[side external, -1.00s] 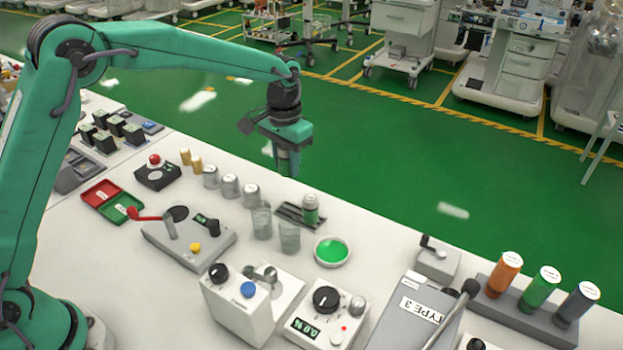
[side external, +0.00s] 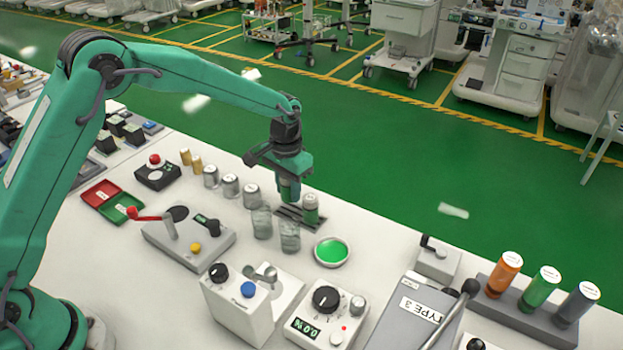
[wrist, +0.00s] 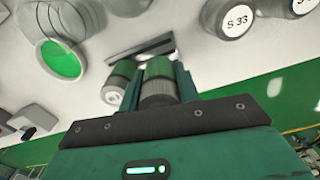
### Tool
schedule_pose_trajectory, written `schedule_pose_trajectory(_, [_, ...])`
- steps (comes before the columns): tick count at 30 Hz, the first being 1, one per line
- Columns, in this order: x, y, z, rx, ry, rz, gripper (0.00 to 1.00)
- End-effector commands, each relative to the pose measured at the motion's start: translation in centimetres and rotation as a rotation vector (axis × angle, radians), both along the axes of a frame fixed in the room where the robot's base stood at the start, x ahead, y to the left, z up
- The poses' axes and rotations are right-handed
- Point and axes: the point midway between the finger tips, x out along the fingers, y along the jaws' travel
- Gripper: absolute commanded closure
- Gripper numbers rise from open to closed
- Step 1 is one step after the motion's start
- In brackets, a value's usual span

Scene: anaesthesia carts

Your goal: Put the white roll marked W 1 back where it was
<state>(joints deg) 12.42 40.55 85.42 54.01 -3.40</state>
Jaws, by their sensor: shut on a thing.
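My gripper (side external: 290,192) points down at the left end of a dark slotted holder (side external: 284,211). In the wrist view its jaws are shut on a greyish roll with a green band (wrist: 159,90). No mark on this roll can be read. A similar roll with a green lower part and pale top (side external: 310,208) stands in the holder's right part, just right of my gripper. It also shows in the wrist view (wrist: 114,92), close beside the jaws; its mark is too small to read. The held roll's lower end and its contact with the holder are unclear.
Two clear glasses (side external: 261,222) stand in front of the holder, with a green-filled dish (side external: 331,252) at front right. Several grey rolls with white tops (side external: 230,186) stand to the left; one reads S 33 in the wrist view (wrist: 234,22). The table edge lies behind.

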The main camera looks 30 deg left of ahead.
Motion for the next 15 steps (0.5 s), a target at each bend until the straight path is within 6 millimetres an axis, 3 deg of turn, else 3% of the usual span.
schedule_pose_trajectory(5, [0.0,0.0,-0.4,0.0,0.001,0.0,0.9])
schedule_pose_trajectory(15, [0.0,0.0,-3.6,0.0,0.001,0.0,0.9])
